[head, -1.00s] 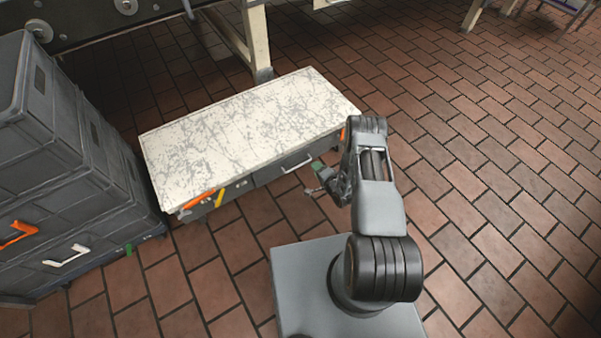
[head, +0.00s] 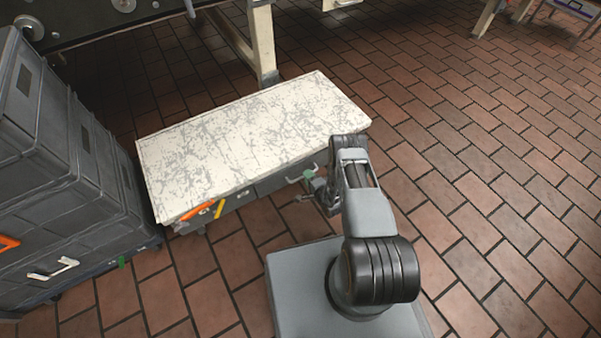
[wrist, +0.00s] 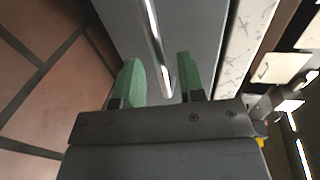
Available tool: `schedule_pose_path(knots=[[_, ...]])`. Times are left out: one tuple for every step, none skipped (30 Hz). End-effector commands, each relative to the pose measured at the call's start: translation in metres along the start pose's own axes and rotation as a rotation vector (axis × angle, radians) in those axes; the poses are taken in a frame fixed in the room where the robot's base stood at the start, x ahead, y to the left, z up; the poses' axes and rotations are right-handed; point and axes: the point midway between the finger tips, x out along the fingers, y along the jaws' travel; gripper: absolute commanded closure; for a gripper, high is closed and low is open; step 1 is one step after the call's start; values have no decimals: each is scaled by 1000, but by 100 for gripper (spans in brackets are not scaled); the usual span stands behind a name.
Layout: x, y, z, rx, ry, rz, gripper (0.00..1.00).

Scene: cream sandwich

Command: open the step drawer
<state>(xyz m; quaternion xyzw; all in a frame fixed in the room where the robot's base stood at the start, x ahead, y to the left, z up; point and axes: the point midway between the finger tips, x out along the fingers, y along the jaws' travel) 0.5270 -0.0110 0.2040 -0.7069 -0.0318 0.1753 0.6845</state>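The step (head: 245,135) is a low unit with a worn white top. Its grey drawer front (head: 275,182) faces me and looks shut. The drawer's pale handle is partly hidden by my gripper (head: 308,184) in the head view. In the wrist view the shiny handle bar (wrist: 154,45) runs down between the two green fingertips of my gripper (wrist: 159,72). The fingers are apart, with a visible gap on each side of the bar. The grey drawer face (wrist: 110,15) lies behind them.
Stacked grey drawer units (head: 65,170) stand at the left. An orange handle (head: 197,206) and a yellow piece (head: 219,208) show on the step's left front. A conveyor frame (head: 262,40) stands behind. The brick-tiled floor (head: 480,200) is clear at the right.

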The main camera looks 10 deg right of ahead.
Motion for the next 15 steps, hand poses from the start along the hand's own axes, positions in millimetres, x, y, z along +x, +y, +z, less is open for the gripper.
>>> schedule_pose_path(knots=[[3, 1, 1, -1, -1, -1, 64], [5, 2, 2, -1, -2, -1, 64], [6, 2, 4, -2, -4, -1, 64], [7, 2, 5, -2, -5, -1, 64], [8, 2, 6, -2, -7, 0, 64], [9, 2, 7, -3, -9, 0, 64], [10, 2, 8, -3, -10, 0, 64], [11, 2, 9, -3, -11, 0, 64], [11, 2, 10, -3, -13, 0, 64], [12, 2, 11, -4, -14, 0, 64], [12, 2, 11, -4, -16, 0, 64], [12, 2, 12, -4, -17, 0, 64], [13, 1, 13, -4, -19, 0, 64], [13, 1, 14, -5, -20, 0, 64], [13, 1, 14, -5, -21, 0, 64]])
